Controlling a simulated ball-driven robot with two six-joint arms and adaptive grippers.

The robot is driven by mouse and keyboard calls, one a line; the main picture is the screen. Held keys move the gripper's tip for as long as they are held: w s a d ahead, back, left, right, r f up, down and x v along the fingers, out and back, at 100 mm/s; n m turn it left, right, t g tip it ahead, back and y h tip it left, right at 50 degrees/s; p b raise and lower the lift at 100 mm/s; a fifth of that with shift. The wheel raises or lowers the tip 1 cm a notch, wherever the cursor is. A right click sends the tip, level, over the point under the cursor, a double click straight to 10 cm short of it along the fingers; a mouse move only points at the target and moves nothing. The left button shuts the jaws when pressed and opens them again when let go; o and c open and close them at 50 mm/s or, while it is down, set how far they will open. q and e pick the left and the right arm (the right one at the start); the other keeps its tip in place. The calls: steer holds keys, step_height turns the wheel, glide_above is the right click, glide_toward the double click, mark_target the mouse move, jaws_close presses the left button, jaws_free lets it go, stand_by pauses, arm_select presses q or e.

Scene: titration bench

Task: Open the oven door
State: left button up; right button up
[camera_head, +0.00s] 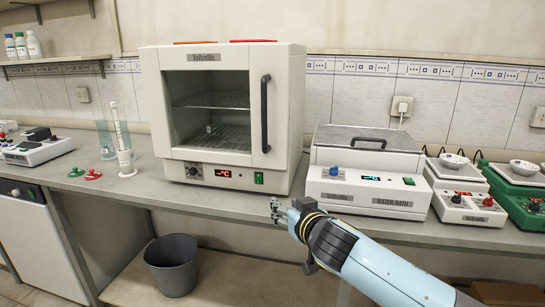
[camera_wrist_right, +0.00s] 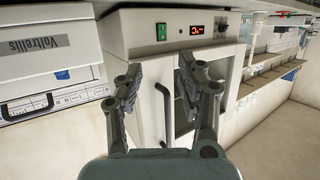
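The white oven (camera_head: 298,110) stands on the bench at centre in the head view. Its door (camera_head: 210,107), with a dark window onto wire shelves, is shut. A black vertical handle (camera_head: 265,115) is on the door's right side. My right gripper (camera_head: 278,212) is in front of the oven's lower right, below the handle. In the wrist view, which shows the oven upside down, the right gripper (camera_wrist_right: 157,82) is open. The handle (camera_wrist_right: 164,108) appears between its two spread fingers, with no visible contact. My left gripper is not in view.
A water bath (camera_head: 366,190) stands just right of the oven, near my right arm. Balances (camera_head: 466,200) are farther right. A grey bin (camera_head: 173,268) sits below the bench.

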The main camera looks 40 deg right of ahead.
mark_target(265, 116)
steer(key=w+r+t+p, duration=0.2)
steer(key=r, duration=0.7)
steer(key=w+r+t+p, duration=0.1)
steer(key=w+r, duration=0.1)
steer(key=r, duration=0.8)
steer(key=shift+n+h, duration=0.3)
steer(key=x, duration=0.3)
steer(key=p+x, duration=0.1)
steer(key=x, duration=0.6)
steer(key=shift+w+d+f, duration=0.3)
steer(key=shift+d, duration=0.1)
jaws_close()
steer(key=shift+f, duration=0.1)
